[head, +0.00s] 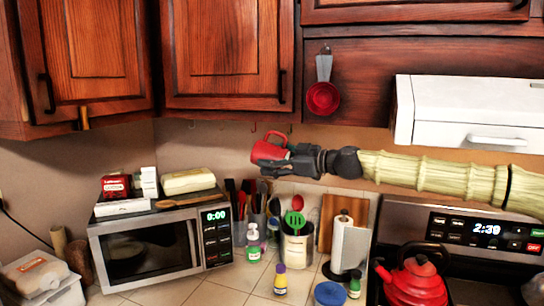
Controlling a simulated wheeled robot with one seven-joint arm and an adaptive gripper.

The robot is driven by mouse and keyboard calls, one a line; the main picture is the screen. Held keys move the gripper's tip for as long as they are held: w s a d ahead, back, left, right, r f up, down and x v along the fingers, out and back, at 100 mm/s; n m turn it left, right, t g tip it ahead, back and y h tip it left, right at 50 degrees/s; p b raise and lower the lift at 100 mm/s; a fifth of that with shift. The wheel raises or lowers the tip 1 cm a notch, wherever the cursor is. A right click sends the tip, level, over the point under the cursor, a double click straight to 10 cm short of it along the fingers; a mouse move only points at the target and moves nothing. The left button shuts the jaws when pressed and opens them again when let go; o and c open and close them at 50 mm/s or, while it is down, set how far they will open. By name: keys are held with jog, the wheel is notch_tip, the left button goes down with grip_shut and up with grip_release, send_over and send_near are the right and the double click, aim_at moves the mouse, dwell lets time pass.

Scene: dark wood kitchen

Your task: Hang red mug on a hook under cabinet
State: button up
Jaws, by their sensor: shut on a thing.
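The red mug (266,151) is tilted at the end of my arm, just below the underside of the upper cabinet (228,55). My gripper (286,160) is shut on the mug from its right side. The mug's curved handle shows at its top, near the hooks. Several small hooks (192,125) hang in a row under the cabinet. One hook (254,127) is just above and left of the mug, and another (290,128) is just above and right. I cannot tell whether the handle touches a hook.
A microwave (160,252) with boxes on top stands below left. A utensil holder (296,246) and bottles stand on the counter below the mug. A red measuring cup (323,98) hangs on the panel at right. A white range hood (470,112) is above my arm.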

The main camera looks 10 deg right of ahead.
jog(key=w+d+p, duration=0.1)
jog(key=w+d, duration=0.5)
jog(key=w, duration=0.2)
jog(key=shift+w+f+p, duration=0.2)
jog(key=shift+w+p, duration=0.1)
jog(key=shift+p, duration=0.05)
dwell(1.4)
jog(key=shift+w+f+b, duration=0.2)
jog(key=shift+b, duration=0.35)
jog(key=shift+d+f+b, duration=0.1)
jog(key=shift+b, duration=0.65)
jog(key=o, duration=1.4)
jog(key=shift+o, duration=0.2)
